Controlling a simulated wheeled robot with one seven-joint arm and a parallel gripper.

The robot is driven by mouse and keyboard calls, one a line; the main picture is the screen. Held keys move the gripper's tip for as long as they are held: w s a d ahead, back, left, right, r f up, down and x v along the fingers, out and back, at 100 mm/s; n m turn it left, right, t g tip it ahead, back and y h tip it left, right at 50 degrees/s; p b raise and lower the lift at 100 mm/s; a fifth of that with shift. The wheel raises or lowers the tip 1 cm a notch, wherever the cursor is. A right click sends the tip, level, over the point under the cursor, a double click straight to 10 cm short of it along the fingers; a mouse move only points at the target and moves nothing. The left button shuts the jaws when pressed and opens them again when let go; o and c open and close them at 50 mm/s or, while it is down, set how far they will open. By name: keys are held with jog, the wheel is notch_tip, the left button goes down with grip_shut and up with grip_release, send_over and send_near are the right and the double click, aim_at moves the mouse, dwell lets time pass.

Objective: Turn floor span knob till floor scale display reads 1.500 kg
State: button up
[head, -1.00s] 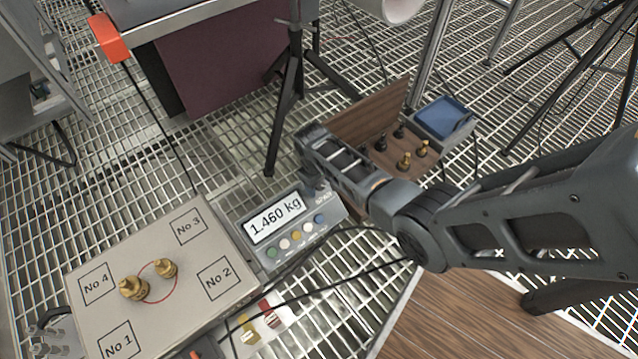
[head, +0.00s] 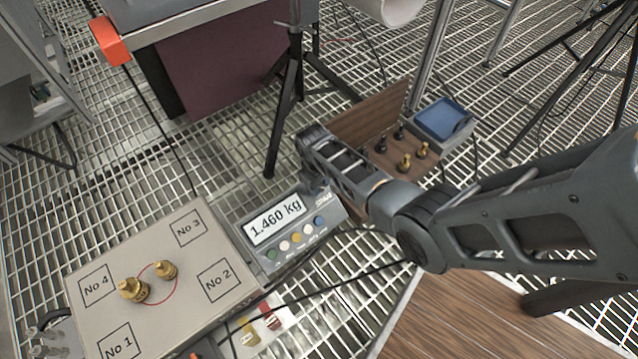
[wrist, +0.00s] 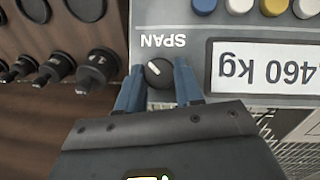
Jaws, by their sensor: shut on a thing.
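The floor scale display (head: 275,219) reads 1.460 kg in the head view. It also shows upside down and partly cut off in the wrist view (wrist: 262,66). The span knob (wrist: 158,72) is a small dark knob with a white pointer line, beside the SPAN label. My gripper (wrist: 158,84) is shut on the knob, with a blue finger on each side of it. In the head view my arm's end hides the knob. The scale platform (head: 205,262) carries two brass weights (head: 133,289) near its centre, inside a red circle.
A wooden weight box (head: 385,175) with black and brass weights stands close behind my wrist; its dark weights (wrist: 98,68) show in the wrist view. A blue-topped scale (head: 442,118) and a tripod (head: 290,90) stand nearby. Cables (head: 335,287) cross the grating.

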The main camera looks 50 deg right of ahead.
jog(key=m+y+p, duration=0.1)
jog(key=m+y, duration=0.1)
jog(key=shift+d+m+t, duration=0.1)
jog(key=shift+m+t, duration=0.2)
jog(key=shift+s+d+m+t+y, duration=0.1)
jog(key=shift+m+t+y, duration=0.4)
jog(key=shift+m, duration=0.55)
jog(key=shift+s+d+m+t+y, duration=0.1)
jog(key=shift+m+t+y, duration=0.1)
jog(key=shift+m+y, duration=0.7)
jog(key=shift+m, duration=0.25)
jog(key=shift+h, duration=0.3)
jog(key=o, duration=1)
jog(key=shift+o, duration=0.2)
jog(key=shift+p, duration=0.3)
